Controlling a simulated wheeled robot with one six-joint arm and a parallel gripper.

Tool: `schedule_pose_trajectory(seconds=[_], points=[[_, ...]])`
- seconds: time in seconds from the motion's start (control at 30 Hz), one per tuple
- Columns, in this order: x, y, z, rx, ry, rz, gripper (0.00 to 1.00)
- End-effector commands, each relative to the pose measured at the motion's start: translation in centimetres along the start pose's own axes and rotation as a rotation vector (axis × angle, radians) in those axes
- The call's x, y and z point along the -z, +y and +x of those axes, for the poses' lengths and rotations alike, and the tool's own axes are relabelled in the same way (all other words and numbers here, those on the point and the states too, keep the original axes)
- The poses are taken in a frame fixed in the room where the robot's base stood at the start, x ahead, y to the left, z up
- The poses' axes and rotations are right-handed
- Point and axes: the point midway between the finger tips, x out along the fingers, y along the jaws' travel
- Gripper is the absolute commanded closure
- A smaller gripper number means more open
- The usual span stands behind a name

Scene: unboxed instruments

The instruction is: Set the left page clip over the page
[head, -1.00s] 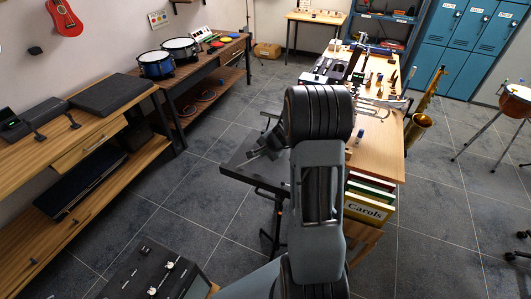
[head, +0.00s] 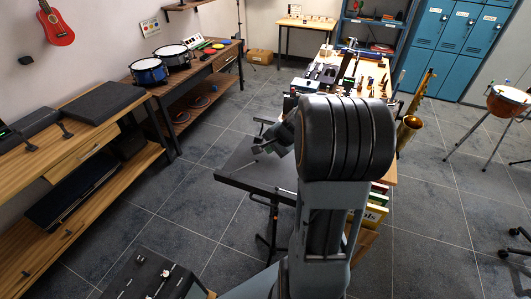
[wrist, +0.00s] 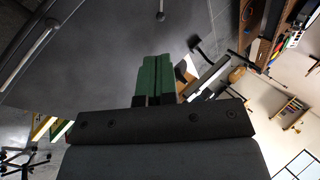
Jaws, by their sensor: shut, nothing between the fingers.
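The dark music stand desk (head: 243,170) stands left of my arm in the head view. It fills the upper left of the wrist view as a smooth grey panel (wrist: 100,55). A thin rod with a round tip (wrist: 160,14) shows over the panel at the top of the wrist view; it may be a page clip. I cannot make out the page. My gripper (head: 262,148) is over the far part of the desk in the head view. In the wrist view its green fingers (wrist: 152,72) are shut together and empty, apart from the rod.
A wooden bench (head: 376,100) crowded with small items stands behind my arm, with a brass saxophone (head: 408,130) at its right. A wooden shelf (head: 110,130) runs along the left wall. A black box (head: 150,274) sits at the front. Floor between shelf and stand is clear.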

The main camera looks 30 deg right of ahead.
Motion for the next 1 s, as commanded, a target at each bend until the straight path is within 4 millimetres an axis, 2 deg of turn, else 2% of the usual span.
schedule_pose_trajectory(seconds=[0.13, 0.57, 0.73, 1.0], points=[[-0.1, 0.0, -1.4, 0.001, 0.0, -0.001, 1.0], [-0.1, 0.0, -1.6, 0.002, 0.051, 0.081, 1.0], [0.0, -0.1, 0.1, -0.002, 0.049, 0.086, 1.0], [0.3, -0.1, 5.3, -0.002, 0.049, 0.085, 1.0]])
